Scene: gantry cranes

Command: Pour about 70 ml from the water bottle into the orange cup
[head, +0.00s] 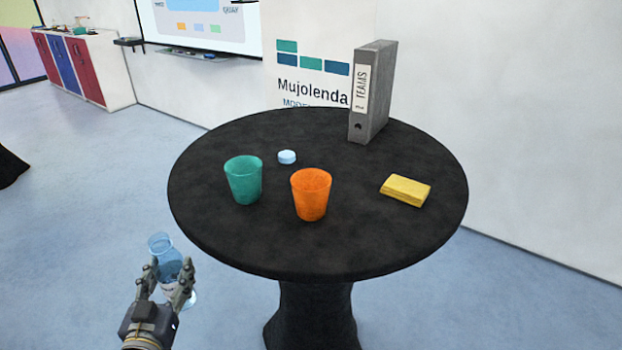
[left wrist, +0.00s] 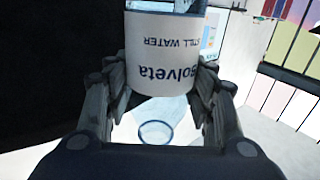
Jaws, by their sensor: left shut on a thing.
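My left gripper (head: 167,291) is shut on the water bottle (head: 162,249), a clear blue bottle with its open neck up and no cap on it. In the head view they are in front of the table's left front edge, apart from the table. In the left wrist view the fingers (left wrist: 158,108) grip both sides of the bottle's white label (left wrist: 160,55), which reads Solveta still water. The orange cup (head: 311,196) stands upright on the round black table, right of the teal cup. My right gripper is out of view.
The black table (head: 360,245) also holds a teal cup (head: 243,181), a light blue cap (head: 287,157), a yellow sponge-like block (head: 405,191) and a grey binder (head: 374,92) standing at the back. The table's front part is clear.

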